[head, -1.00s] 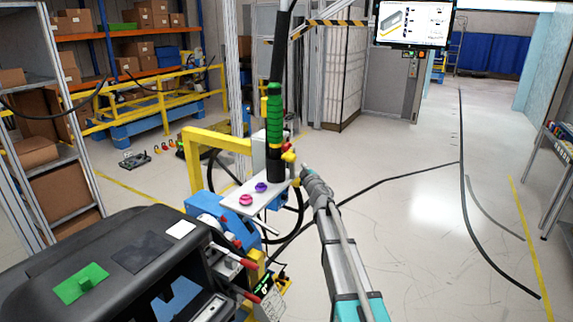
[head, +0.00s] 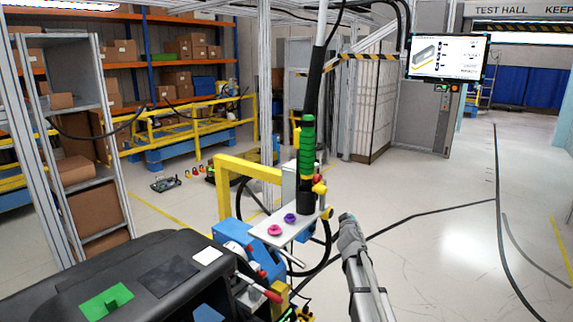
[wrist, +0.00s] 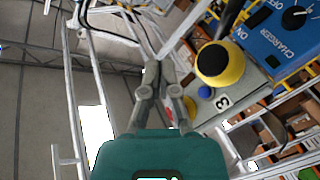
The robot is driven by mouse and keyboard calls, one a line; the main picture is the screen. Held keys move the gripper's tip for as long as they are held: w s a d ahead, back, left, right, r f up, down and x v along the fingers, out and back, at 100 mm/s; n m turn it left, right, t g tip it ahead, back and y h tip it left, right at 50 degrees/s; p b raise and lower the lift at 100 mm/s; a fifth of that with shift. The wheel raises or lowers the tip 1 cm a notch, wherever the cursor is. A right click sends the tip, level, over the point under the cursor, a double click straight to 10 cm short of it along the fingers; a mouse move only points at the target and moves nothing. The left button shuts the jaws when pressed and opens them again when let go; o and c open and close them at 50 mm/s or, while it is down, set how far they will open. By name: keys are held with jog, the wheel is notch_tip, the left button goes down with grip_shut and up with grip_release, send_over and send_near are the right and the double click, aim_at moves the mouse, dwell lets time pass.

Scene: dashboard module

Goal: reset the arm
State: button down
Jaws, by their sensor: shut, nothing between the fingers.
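My gripper (head: 348,222) is at the end of my grey arm, low in the middle of the head view. It is raised above the floor, just right of the tool stand with the green-sleeved handle (head: 307,148), and appears apart from it. In the wrist view my gripper (wrist: 163,75) points up the picture from its teal body. Its fingers are shut with nothing between them. A yellow-and-black round part (wrist: 220,63) and a blue charger panel (wrist: 275,35) lie to its right in that view.
A black dashboard module (head: 130,275) with a green block (head: 106,302) fills the lower left. A white plate (head: 280,230) holds pink and purple knobs. A shelf (head: 85,106) stands at left. A screen (head: 447,57) is at upper right. The floor right of my arm is open, with cables.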

jog(key=s+d+f+m+g+h+b, duration=0.1)
jog(key=s+f+m+g, duration=0.25)
jog(key=s+f, duration=0.4)
jog(key=s+d+f+m+g+h, duration=0.15)
jog(key=s+f+g, duration=0.35)
jog(key=s, duration=0.5)
jog(key=s+a+f+g+y, duration=0.2)
jog(key=s+a+f+g, duration=0.1)
jog(key=s, duration=0.7)
jog(key=s+a+f+m+g+y+b, duration=0.1)
jog(key=s+a+f+g+y, duration=0.2)
jog(key=s, duration=0.8)
jog(key=shift+s+a+f+g, duration=0.2)
jog(key=shift+a+f+g, duration=0.3)
jog(key=shift+a+g, duration=0.6)
